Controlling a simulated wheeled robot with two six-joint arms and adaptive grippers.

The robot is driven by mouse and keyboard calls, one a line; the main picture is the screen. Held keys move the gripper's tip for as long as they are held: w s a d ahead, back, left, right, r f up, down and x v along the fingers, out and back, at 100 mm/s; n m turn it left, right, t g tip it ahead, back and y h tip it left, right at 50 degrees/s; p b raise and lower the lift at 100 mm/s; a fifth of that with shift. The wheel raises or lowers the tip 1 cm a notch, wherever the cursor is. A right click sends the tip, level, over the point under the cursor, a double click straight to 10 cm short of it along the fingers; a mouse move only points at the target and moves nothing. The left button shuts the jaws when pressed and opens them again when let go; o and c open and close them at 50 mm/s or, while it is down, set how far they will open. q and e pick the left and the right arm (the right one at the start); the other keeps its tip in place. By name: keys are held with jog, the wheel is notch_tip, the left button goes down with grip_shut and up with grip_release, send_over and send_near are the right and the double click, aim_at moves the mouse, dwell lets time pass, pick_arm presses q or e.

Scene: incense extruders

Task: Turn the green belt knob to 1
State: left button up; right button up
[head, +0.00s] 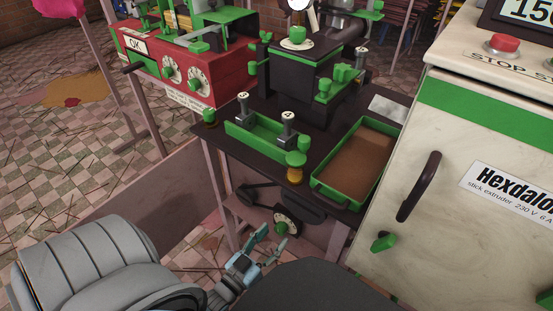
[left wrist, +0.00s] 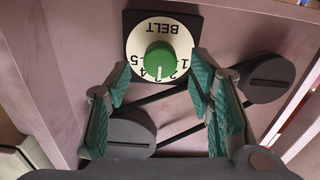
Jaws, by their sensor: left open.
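The green belt knob (left wrist: 159,57) sits on a white round dial marked BELT, which appears upside down in the left wrist view. Its numbers run along the lower rim, with 5 at the left and 1 at the right. A pale mark on the knob points down, seemingly near 3. In the head view the knob (head: 281,228) is under the black table's front edge. My left gripper (head: 270,240) is open just in front of it. In the left wrist view the gripper's teal fingers (left wrist: 158,76) are spread either side of the dial, holding nothing. My right gripper is not visible.
A dark belt runs between two round pulleys (left wrist: 268,78) beside the dial. Above, the black table (head: 225,146) carries green trays and a dark machine. The cream Hexdalo cabinet (head: 450,160) stands close at the right. A red machine (head: 200,75) stands at the back left.

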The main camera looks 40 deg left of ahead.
aim_at(281, 229)
pick_arm(q)
jog(key=shift+w, duration=1.45)
jog(key=shift+c, duration=0.6)
grip_shut()
